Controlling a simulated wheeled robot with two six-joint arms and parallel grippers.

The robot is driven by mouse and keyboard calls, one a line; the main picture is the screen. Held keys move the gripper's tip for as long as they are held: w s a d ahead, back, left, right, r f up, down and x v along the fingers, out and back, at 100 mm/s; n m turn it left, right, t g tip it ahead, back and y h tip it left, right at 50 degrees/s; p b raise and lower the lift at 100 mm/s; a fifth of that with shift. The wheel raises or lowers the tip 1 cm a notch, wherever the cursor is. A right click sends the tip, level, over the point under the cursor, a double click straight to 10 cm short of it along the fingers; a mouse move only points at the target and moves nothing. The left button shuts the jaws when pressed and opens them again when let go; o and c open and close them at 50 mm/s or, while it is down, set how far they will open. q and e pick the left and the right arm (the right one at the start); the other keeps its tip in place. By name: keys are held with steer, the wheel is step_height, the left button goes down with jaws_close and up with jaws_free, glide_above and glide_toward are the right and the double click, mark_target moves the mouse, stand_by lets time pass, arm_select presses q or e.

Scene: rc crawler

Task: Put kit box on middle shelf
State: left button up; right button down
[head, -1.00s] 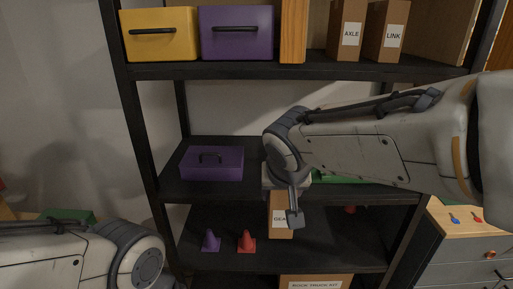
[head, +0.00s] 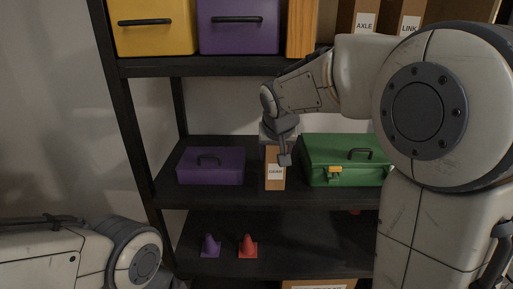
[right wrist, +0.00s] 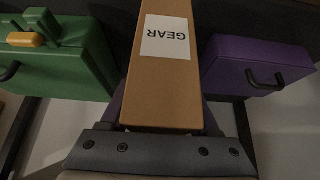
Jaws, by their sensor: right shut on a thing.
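The kit box is a narrow brown carton with a white label (head: 275,180), which reads GEAR in the right wrist view (right wrist: 165,85). My right gripper (head: 282,150) is shut on the upper part of the carton. The carton is upright at the middle shelf (head: 330,198), between a purple case (head: 211,166) on the left and a green toolbox (head: 345,158) on the right. I cannot tell whether its base touches the shelf. My left arm is at the lower left; its gripper is out of view.
The top shelf (head: 200,67) holds yellow (head: 152,30) and purple (head: 238,38) boxes and brown AXLE and LINK cartons. A purple cone (head: 210,246) and a red cone (head: 247,247) stand on the lower shelf. Narrow gaps flank the carton.

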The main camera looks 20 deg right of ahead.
steer(key=w, duration=0.2)
steer(key=w+d+p, duration=0.1)
steer(key=w, duration=0.1)
steer(key=shift+w+d, duration=0.15)
steer(key=shift+f, duration=1.75)
steer(key=shift+f+b, duration=0.25)
steer(key=shift+b, duration=0.1)
steer(key=shift+c, duration=0.6)
jaws_free()
steer(key=shift+r, duration=0.1)
